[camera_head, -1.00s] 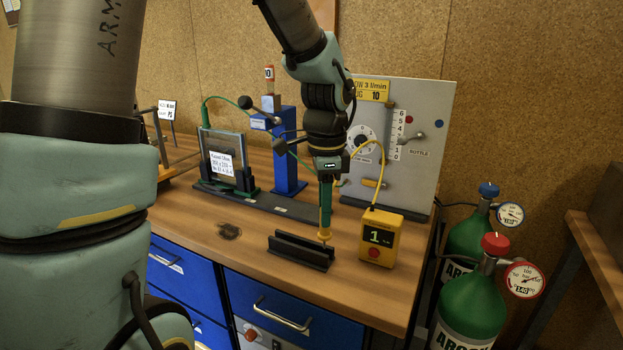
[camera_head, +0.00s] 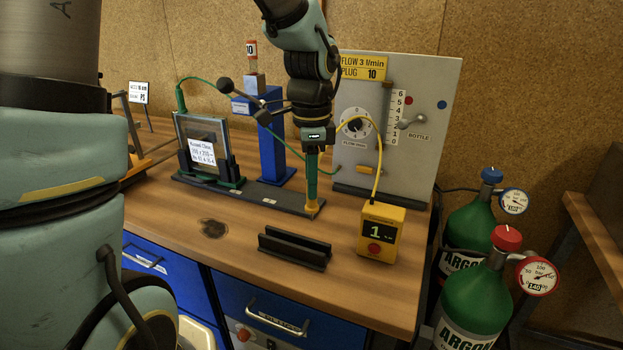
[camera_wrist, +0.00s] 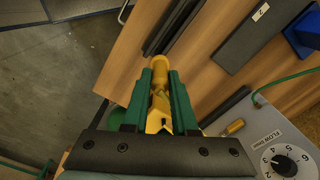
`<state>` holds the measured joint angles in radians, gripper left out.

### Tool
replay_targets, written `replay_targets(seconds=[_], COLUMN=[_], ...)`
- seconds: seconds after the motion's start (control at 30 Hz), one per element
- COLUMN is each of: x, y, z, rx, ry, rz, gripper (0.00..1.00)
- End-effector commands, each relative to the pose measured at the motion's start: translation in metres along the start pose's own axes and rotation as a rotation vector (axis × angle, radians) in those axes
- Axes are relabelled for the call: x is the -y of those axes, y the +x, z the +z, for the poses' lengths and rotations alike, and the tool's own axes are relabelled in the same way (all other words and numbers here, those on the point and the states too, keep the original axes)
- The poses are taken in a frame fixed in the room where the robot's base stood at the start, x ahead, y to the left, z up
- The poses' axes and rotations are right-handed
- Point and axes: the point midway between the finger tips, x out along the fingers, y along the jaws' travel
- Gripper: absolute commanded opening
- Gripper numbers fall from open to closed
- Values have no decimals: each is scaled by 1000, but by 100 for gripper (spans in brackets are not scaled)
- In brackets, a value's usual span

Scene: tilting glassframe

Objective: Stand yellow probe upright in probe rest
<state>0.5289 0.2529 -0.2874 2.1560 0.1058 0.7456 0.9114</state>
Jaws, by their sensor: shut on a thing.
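My gripper (camera_head: 312,194) points down and is shut on the yellow probe (camera_head: 312,209). In the wrist view the probe (camera_wrist: 158,100) lies between the green fingers (camera_wrist: 160,112), its rounded end sticking out past the fingertips. The probe looks roughly upright. A black slotted block (camera_head: 294,250), perhaps the probe rest, stands on the bench nearer the camera. It is empty and also shows in the wrist view (camera_wrist: 172,26). The probe is apart from it, behind its right end. How high the probe's lower end is above the bench is hard to tell.
A yellow meter box (camera_head: 380,233) with a yellow cable stands to the right. Behind are a grey flow panel (camera_head: 425,125), a blue post (camera_head: 275,150) and a framed glass stand (camera_head: 207,150). Bare bench (camera_head: 240,262) lies left of the block. Argon bottles (camera_head: 470,305) stand beyond the right edge.

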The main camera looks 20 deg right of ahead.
Motion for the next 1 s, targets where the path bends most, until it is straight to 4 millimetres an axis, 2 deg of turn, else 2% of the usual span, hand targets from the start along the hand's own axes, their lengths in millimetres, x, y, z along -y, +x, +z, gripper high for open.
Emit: replay_targets(seconds=[0.6,1.0], x=[0,0], y=[52,58], z=[0,0], rx=[0,0], ry=[0,0], rz=[1,0], gripper=[0,0])
